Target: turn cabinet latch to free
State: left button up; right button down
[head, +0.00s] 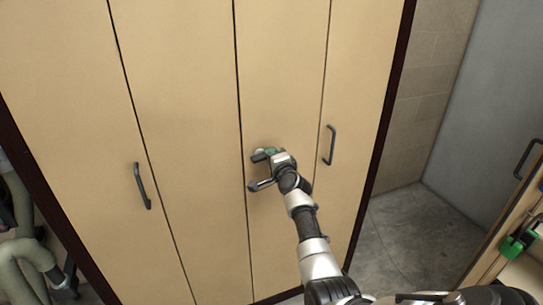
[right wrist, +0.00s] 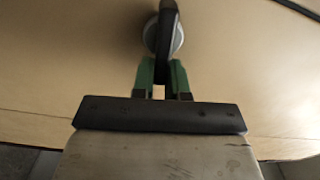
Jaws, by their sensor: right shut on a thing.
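The cabinet latch shows in the right wrist view as a dark lever (right wrist: 169,25) over a round silver base (right wrist: 150,38) on the tan door. My right gripper (right wrist: 162,80) has its green fingers on both sides of the lever's lower end and is shut on it. In the head view my right gripper (head: 268,154) is against the cabinet door (head: 285,75), left of a dark door handle (head: 329,145). There the gripper and wrist largely hide the latch. My left gripper is not in view.
Another dark handle (head: 142,186) is on a cabinet door to the left. A dark frame edge (head: 389,105) bounds the cabinet on the right. Bare grey floor (head: 415,235) lies beyond it. A wooden unit with a green-and-black object (head: 518,241) stands at the far right.

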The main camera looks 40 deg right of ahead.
jog(key=shift+f+m, duration=0.25)
jog(key=shift+m, duration=0.45)
jog(key=c, duration=1.1)
grip_release()
jog(key=shift+c, duration=0.2)
jog(key=v, duration=1.1)
jog(key=shift+w+d+f, duration=0.1)
